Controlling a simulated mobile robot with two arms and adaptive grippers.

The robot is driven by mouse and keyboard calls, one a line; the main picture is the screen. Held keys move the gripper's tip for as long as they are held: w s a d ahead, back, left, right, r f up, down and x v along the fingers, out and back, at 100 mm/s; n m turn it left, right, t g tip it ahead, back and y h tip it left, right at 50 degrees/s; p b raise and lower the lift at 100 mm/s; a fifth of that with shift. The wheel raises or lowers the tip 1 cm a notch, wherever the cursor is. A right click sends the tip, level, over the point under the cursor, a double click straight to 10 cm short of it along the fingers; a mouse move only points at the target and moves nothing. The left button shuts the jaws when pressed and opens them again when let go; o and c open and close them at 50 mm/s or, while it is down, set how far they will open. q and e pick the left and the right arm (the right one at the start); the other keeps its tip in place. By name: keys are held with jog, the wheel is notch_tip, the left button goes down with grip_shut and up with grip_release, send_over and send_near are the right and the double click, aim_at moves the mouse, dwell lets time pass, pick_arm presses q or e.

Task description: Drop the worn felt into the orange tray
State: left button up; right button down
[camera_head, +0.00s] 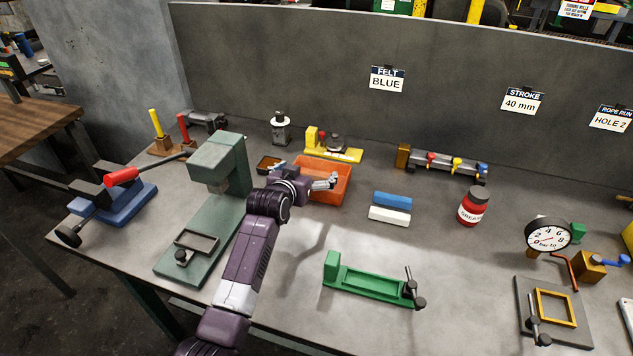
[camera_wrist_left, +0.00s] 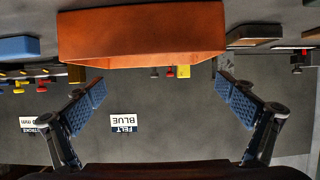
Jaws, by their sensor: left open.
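The orange tray (camera_head: 338,190) stands on the bench in the middle of the head view. My left gripper (camera_head: 328,182) is over the tray, with its fingers pointing right. In the left wrist view the tray (camera_wrist_left: 142,35) fills the top, and my left gripper (camera_wrist_left: 160,100) is wide open with nothing between its fingers. I cannot identify the worn felt in either view; the inside of the tray is partly hidden by the gripper. A blue block (camera_head: 392,199) and a white block (camera_head: 389,214) lie side by side right of the tray. My right gripper is not in view.
A green press (camera_head: 219,165) stands left of my left arm. A yellow fixture (camera_head: 340,154) is behind the tray. A green holder (camera_head: 372,285) lies in front, and a red jar (camera_head: 473,206) stands to the right. A wall sign (camera_head: 387,79) reads FELT BLUE. Bench around the two blocks is clear.

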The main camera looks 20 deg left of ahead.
pick_arm(q)
jog(key=v, duration=1)
jog(key=shift+s, duration=0.35)
jog(key=shift+r, duration=0.15)
